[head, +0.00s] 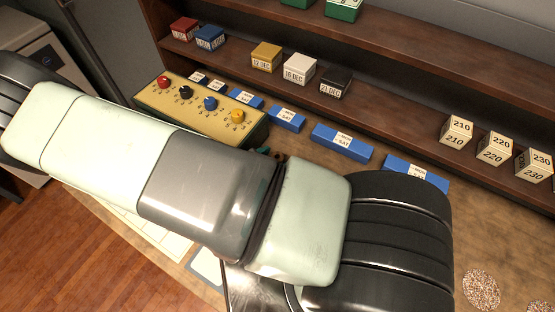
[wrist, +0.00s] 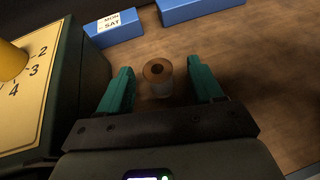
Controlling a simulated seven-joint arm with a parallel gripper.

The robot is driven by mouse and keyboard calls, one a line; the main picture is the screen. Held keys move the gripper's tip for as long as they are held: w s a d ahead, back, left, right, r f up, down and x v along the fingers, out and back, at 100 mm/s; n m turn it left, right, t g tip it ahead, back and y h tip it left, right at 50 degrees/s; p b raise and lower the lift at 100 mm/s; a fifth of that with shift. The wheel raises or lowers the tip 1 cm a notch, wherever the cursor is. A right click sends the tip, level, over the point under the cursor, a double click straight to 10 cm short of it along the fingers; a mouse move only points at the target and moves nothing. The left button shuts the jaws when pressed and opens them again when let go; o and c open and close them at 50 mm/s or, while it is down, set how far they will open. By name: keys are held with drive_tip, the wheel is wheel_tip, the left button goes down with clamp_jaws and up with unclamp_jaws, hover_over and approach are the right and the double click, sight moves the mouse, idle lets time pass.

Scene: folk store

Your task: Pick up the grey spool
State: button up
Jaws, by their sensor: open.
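The spool (wrist: 158,88) stands upright on the wooden counter in the wrist view, with a brown top, a dark centre hole and a greyish side. My gripper (wrist: 165,82) is open, with one green finger to the left of the spool and one to the right. Gaps show between the spool and both fingers, so it does not look gripped. In the head view my arm covers the spool, and only a small dark green bit of the gripper (head: 264,151) shows beside the arm.
A yellow panel box with coloured knobs (head: 252,133) stands close to the left of my gripper. Blue MON-SAT blocks (head: 342,143) line the counter behind. Wooden shelves hold dated blocks (head: 300,70) and numbered cubes (head: 495,149). Bare counter (wrist: 260,70) lies right of the spool.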

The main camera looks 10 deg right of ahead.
drive_tip(key=x, duration=0.4)
drive_tip(key=shift+w+d+f, duration=0.1)
drive_tip(key=shift+w+d, duration=0.05)
drive_tip(key=shift+w, duration=0.1)
drive_tip(key=c, duration=1.1)
